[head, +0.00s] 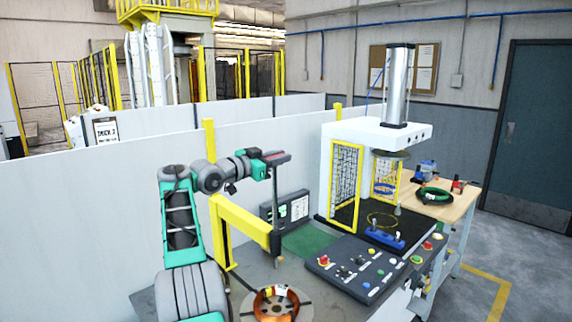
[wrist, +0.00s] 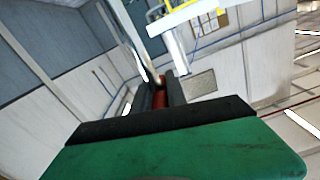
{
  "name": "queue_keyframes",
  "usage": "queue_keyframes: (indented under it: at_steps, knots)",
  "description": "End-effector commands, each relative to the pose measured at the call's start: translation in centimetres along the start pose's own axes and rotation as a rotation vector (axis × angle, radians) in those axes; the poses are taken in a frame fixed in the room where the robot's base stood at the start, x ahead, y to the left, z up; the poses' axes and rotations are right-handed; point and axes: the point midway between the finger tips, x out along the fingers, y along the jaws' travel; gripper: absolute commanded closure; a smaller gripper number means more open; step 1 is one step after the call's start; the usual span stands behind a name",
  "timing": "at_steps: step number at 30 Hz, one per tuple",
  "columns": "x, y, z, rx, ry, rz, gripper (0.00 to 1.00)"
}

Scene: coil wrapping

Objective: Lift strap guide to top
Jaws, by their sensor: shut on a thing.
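The strap guide appears to be the thin grey upright bar (head: 276,200) at the end of a yellow bracket arm (head: 243,220), with a dark block at its lower end. My gripper (head: 274,158) is at the top of this bar, above the yellow arm. In the wrist view, my dark fingers (wrist: 159,94) are shut around a red handle (wrist: 160,99), which seems to belong to the guide. The fingers and the green gripper body hide most of the handle. A copper coil (head: 262,307) lies on the table below and in front of the bar.
A control panel (head: 350,264) with several buttons stands right of the coil. Behind it is a white press frame (head: 352,130) with a cylinder on top. A yellow post (head: 210,140) and a low grey wall (head: 120,180) stand behind my arm. A wooden bench (head: 450,208) is at the right.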

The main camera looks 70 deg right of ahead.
Motion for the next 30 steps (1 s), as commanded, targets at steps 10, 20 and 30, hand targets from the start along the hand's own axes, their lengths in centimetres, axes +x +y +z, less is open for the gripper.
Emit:
queue_keyframes:
  at_steps: [10, 20, 30]
  knots:
    - [-0.25, -0.42, -0.81, 0.005, 0.003, -0.008, 1.0]
    - [-0.21, -0.34, -0.68, 0.003, 0.001, -0.006, 0.64]
    - [-0.79, -0.31, -0.31, 0.001, -0.001, -0.005, 0.62]
